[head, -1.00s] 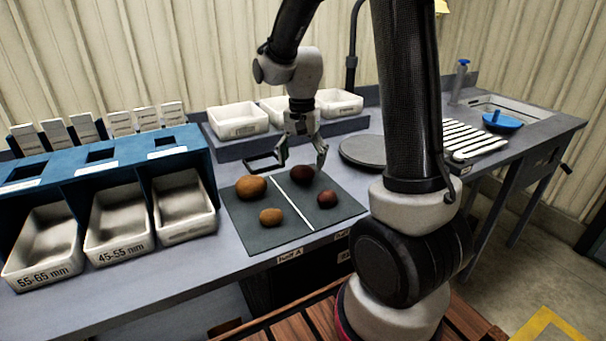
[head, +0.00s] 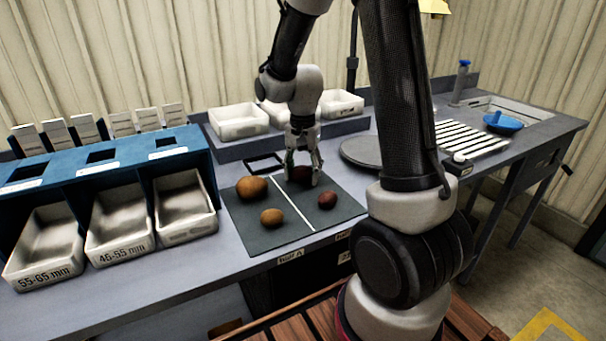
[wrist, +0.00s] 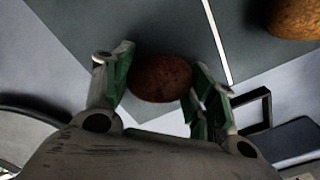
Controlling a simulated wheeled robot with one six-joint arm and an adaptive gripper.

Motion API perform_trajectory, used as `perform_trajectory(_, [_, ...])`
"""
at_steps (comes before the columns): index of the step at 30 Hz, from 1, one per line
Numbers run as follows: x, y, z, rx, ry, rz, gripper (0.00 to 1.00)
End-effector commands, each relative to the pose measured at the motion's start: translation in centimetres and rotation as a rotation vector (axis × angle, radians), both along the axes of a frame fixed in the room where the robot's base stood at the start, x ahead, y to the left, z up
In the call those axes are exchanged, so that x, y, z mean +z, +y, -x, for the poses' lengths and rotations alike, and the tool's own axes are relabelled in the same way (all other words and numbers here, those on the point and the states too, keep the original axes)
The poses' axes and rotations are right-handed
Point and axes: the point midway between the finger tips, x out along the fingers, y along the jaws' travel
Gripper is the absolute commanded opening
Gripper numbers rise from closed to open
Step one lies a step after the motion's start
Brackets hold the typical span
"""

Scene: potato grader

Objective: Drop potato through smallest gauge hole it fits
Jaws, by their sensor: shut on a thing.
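My gripper (head: 302,172) is shut on a dark reddish potato (wrist: 161,78) at the back right of the grey mat (head: 250,232); its fingers hide part of it in the head view. A smaller dark red potato (head: 327,200) lies nearer on the same half. A large brown potato (head: 252,187) and a small brown potato (head: 271,217) lie left of the mat's white line. The blue gauge stand (head: 128,168) at left has square holes, including a left hole (head: 27,173), middle hole (head: 101,155) and right hole (head: 166,142).
White bins stand under the holes, including one marked 55-65 mm (head: 45,265) and one beside it (head: 119,248). More white trays (head: 238,122) stand behind the mat. A dark round plate (head: 368,152) lies right of my gripper. A black square frame (head: 262,163) lies behind the mat.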

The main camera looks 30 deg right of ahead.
Motion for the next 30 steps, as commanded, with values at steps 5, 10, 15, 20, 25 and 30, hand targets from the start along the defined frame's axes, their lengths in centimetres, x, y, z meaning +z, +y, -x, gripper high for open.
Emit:
perform_trajectory(5, [1.2,0.0,-0.1,0.0,-0.003,0.0,0.31])
perform_trajectory(10, [4.8,0.0,-0.1,0.0,-0.005,-0.001,0.31])
perform_trajectory(15, [8.1,0.0,-0.1,0.001,-0.004,-0.001,0.31])
perform_trajectory(20, [9.8,0.0,0.0,0.111,-0.001,0.0,0.31])
perform_trajectory(25, [10.2,-0.1,0.1,0.331,0.001,0.001,0.31])
perform_trajectory(30, [7.8,-0.1,0.2,0.419,0.006,0.0,0.31])
